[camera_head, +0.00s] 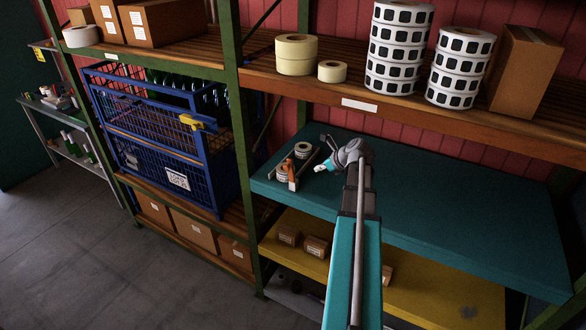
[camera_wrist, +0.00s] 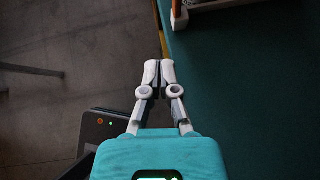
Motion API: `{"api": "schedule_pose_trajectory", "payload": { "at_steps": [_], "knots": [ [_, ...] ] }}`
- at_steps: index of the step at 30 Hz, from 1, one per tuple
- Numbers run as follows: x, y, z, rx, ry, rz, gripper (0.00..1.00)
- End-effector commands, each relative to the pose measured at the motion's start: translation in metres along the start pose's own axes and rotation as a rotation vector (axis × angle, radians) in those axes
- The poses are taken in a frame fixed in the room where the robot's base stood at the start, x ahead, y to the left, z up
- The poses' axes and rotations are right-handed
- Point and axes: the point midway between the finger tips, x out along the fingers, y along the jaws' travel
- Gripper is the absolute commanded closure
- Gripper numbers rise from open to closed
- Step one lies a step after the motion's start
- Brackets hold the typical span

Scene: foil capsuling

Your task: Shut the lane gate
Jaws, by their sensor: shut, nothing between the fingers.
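A small grey-railed lane (camera_head: 308,166) stands on the teal worktop, with a white roll (camera_head: 303,149) at its back. An orange piece (camera_head: 284,171) sits at its front left, by another pale roll; it looks like the gate, but its exact position is too small to tell. My gripper (camera_head: 320,168) is just right of the lane in the head view, apparently apart from it. In the wrist view my gripper (camera_wrist: 160,64) is shut and empty over the worktop's edge. Only a bit of the lane's end (camera_wrist: 205,5) shows at the top right there.
The teal worktop (camera_head: 450,215) is clear to the right. A shelf (camera_head: 400,95) with label rolls and a carton overhangs its back. A green post (camera_head: 240,130) and a blue wire cage (camera_head: 160,135) with a yellow latch stand left. A yellow shelf (camera_head: 430,300) with small boxes lies below.

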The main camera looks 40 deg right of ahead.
Motion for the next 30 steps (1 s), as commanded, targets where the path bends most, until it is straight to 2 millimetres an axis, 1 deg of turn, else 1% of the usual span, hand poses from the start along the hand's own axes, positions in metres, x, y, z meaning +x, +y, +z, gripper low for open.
{"api": "schedule_pose_trajectory", "payload": {
  "at_steps": [11,17,23,30],
  "knots": [
    [0.001,0.000,0.000,0.000,0.000,0.000,1.00],
    [0.009,0.000,-0.001,-0.001,0.000,0.001,1.00],
    [0.025,0.000,-0.002,-0.002,0.000,0.002,1.00],
    [0.052,0.000,-0.002,-0.003,0.000,0.003,1.00]
  ]
}}
